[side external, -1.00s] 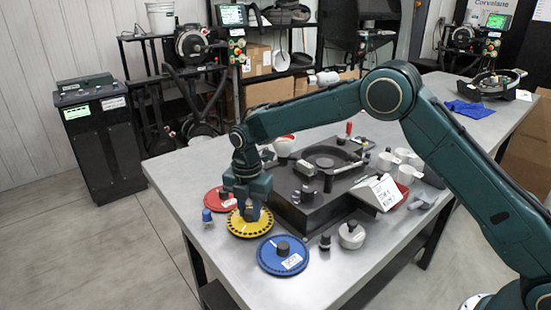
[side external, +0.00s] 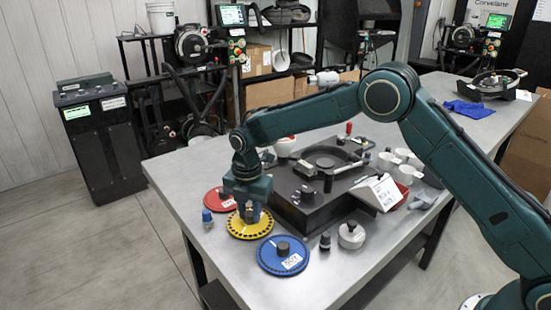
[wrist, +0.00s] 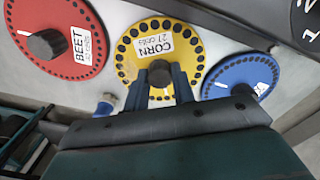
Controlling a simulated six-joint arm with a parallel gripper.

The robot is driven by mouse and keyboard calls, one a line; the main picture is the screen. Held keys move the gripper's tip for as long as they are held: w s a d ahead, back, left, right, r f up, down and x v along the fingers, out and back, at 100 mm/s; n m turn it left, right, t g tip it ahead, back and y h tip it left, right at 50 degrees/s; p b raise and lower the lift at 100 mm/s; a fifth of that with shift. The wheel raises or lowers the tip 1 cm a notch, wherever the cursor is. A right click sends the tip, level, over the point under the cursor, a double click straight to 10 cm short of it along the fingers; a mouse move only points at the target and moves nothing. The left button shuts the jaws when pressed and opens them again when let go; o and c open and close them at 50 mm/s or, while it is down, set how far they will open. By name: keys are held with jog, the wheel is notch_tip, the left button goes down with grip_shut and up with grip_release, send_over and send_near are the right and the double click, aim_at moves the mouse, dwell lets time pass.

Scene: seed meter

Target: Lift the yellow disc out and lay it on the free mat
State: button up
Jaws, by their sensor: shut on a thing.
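The yellow disc (side external: 237,229), labelled CORN in the wrist view (wrist: 185,37), lies flat at the table's left front edge, between a red disc and a blue disc. My gripper (side external: 249,216) is above it, pointing down, with its fingers shut on the dark central knob (wrist: 160,72). The fingers stand on both sides of the knob in the wrist view. I cannot tell whether the disc touches the surface beneath. Any mat under it is hidden. The seed meter (side external: 300,215) is the dark block right of the disc, with its round seat (side external: 325,161) showing no coloured disc.
The red disc (side external: 212,199), labelled BEET, is behind-left; the blue disc (side external: 271,264) is in front-right. A small blue-capped item (side external: 207,217) stands close left of the yellow disc.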

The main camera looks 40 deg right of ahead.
jog(key=shift+f, duration=0.15)
jog(key=o, duration=1.3)
jog(key=shift+o, duration=0.2)
jog(key=shift+r, duration=3)
